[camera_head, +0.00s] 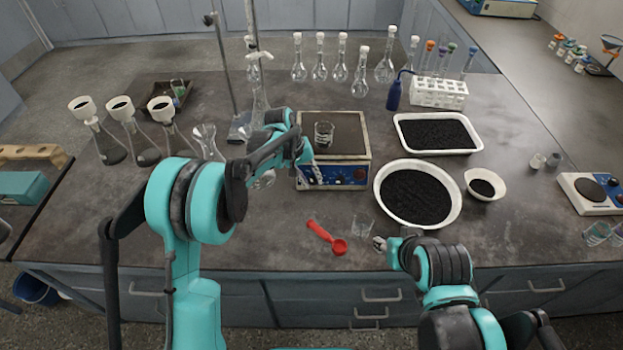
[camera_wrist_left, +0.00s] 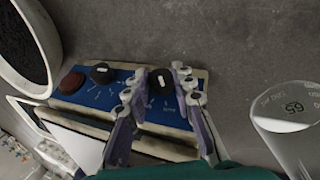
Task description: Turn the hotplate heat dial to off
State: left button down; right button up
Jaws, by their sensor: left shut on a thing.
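In the left wrist view, the panel carries a black dial (camera_wrist_left: 160,80) with a white mark. My left gripper (camera_wrist_left: 161,95) is shut on this dial, one finger on each side. A second black knob (camera_wrist_left: 102,73) and a dark red knob (camera_wrist_left: 73,82) sit farther left in that view. My right gripper (camera_head: 380,243) is low over the bench front, its jaws too small to read.
A small glass beaker (camera_head: 324,134) stands on the hotplate. A white bowl of black grains (camera_head: 382,188) is close on its right. A glass vessel (camera_wrist_left: 290,125) is beside my left gripper in the wrist view.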

pick_arm(q)
jog(key=h, duration=0.1)
jog(key=n+h+b, duration=0.1)
jog(key=t+h, duration=0.1)
jog(key=shift+a+f+n+h+b, duration=0.25)
jog(key=shift+a+n+h+b, duration=0.05)
jog(key=shift+a+b, duration=0.1)
jog(key=h+b, duration=0.1)
jog(key=n+h+b, duration=0.1)
jog(key=shift+s+f+t+h, duration=0.1)
jog(key=shift+f+t+h, duration=0.05)
jog(key=shift+t+h, duration=0.2)
jog(key=shift+n+t+h+b, duration=0.55)
jog(key=shift+n+h+b, duration=0.2)
jog(key=shift+b, duration=0.1)
jog(key=c, duration=1.3)
grip_release()
jog(key=shift+o, duration=0.2)
jog(key=shift+a, duration=0.15)
jog(key=v, duration=1.2)
